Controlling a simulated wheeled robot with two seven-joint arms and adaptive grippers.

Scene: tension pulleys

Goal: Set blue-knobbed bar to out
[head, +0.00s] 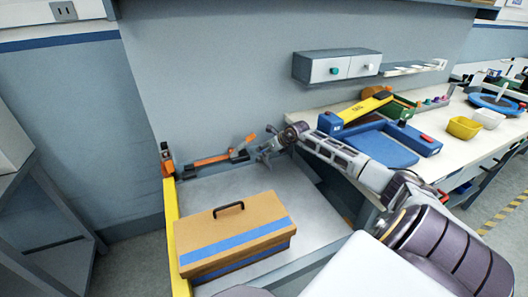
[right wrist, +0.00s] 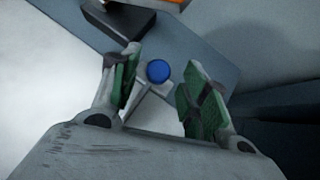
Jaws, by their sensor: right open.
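The blue knob (right wrist: 158,71) shows in the right wrist view, between and just beyond my right gripper's fingertips (right wrist: 156,85). A thin grey bar seems to run from the knob toward the gripper. The fingers, with green pads, stand apart on either side of the knob, and I see no clear contact. In the head view, my right gripper (head: 266,150) is at the back of the grey bench, by the wall. The blue knob cannot be made out there. My left gripper is out of view.
An orange bar fixture (head: 212,160) lies along the bench back, left of the gripper. A brown toolbox with a blue stripe (head: 235,234) stands on the grey bench (head: 312,204). A yellow rail (head: 173,228) edges the left side. A cluttered white table (head: 300,100) is at right.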

